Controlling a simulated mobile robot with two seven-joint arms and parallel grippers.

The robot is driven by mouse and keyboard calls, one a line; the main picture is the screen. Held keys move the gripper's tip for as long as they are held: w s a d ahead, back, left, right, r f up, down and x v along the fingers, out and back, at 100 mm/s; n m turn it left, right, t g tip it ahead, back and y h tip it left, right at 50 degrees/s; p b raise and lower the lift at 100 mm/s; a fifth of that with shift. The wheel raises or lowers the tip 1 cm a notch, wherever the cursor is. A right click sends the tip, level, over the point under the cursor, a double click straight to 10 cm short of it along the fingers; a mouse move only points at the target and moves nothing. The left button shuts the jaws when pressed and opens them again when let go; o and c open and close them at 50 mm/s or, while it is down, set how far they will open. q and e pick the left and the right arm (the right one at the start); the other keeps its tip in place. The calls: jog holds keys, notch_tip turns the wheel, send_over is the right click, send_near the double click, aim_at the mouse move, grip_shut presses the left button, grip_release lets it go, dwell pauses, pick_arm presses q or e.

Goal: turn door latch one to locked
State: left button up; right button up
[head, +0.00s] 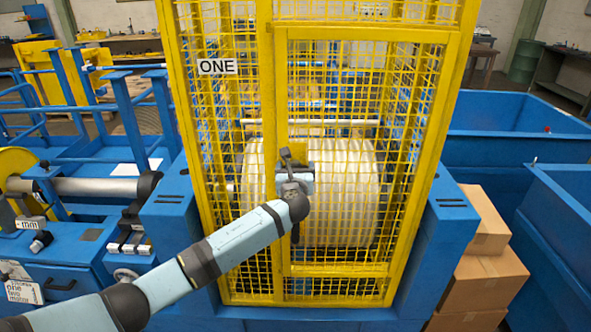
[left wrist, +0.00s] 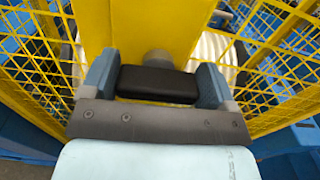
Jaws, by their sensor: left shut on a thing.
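The yellow mesh door (head: 345,265) labelled ONE stands in front of a pale ribbed drum (head: 345,180) and looks shut. Door latch one shows in the left wrist view as a black handle (left wrist: 158,85) on a round grey hub, against a yellow post. In that view the handle lies level across the picture. My left gripper (left wrist: 157,82) has a blue-grey finger at each end of the handle and is shut on it. In the head view my left gripper (head: 297,172) is at the door's left post and hides much of the latch. My right gripper is not in view.
The sign ONE (head: 217,66) hangs on the cage at upper left. Cardboard boxes (head: 485,275) are stacked to the right of the cage. Blue bins (head: 540,125) stand at the far right. A blue machine with a roller (head: 95,187) stands at the left.

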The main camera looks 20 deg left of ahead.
pick_arm(q)
jog(key=shift+f, duration=0.1)
jog(key=n+b, duration=0.2)
jog(key=n, duration=0.3)
jog(key=shift+s+a+f, duration=0.1)
jog(key=shift+a, duration=0.05)
jog(key=n+b, duration=0.1)
jog(key=n, duration=0.1)
jog(key=shift+f+n+b, duration=0.1)
jog(key=shift+n+b, duration=0.3)
jog(key=n+b, duration=0.1)
jog(key=n, duration=0.1)
jog(key=n+b, duration=0.1)
jog(key=n, duration=0.1)
jog(key=shift+a+f+n, duration=0.15)
jog(key=shift+n, duration=0.15)
jog(key=n+b, duration=0.2)
jog(key=n, duration=0.1)
jog(key=shift+n+b, duration=0.55)
jog(key=shift+n, duration=0.45)
